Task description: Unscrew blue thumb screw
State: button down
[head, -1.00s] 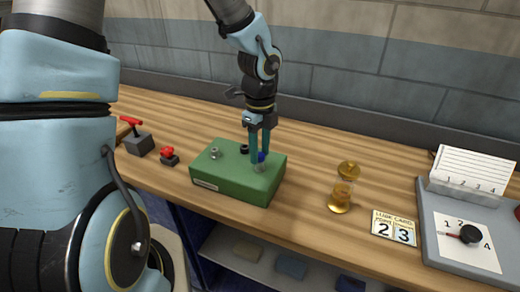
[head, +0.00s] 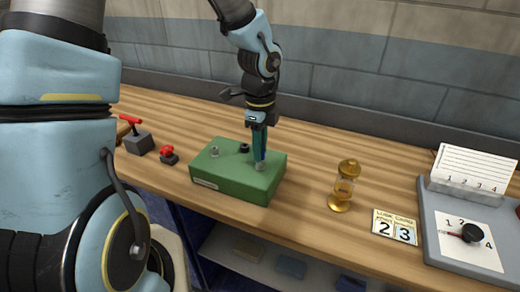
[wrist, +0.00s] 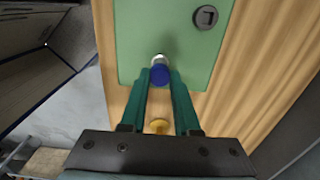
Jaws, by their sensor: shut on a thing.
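The blue thumb screw (wrist: 159,75) sits at a silver collar on the green block, seen from above in the wrist view. My gripper (wrist: 160,76) has its two teal fingers on either side of the blue head, shut on it. In the head view my gripper (head: 259,160) points straight down over the front right part of the green block (head: 228,188). The fingers hide most of the screw there, and the silver collar (head: 260,167) shows just below the fingertips. I cannot tell how far the screw is threaded in.
A silver fitting (head: 214,151) and a black fitting (head: 244,148) stand on the block. A red button (head: 168,154) and a red-handled lever (head: 138,141) are at the left. A brass lantern-like object (head: 343,186), a number card (head: 394,227) and a grey dial panel (head: 430,215) are at the right.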

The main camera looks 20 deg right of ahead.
jog(key=shift+n, duration=0.9)
jog(key=shift+f+n+b, duration=0.1)
jog(key=shift+n+b, duration=0.35)
jog(key=shift+n, duration=0.55)
jog(key=n, duration=0.2)
jog(key=shift+n, duration=0.3)
jog(key=shift+n+b, duration=0.65)
jog(key=shift+n, duration=0.55)
jog(key=c, duration=0.7)
grip_release()
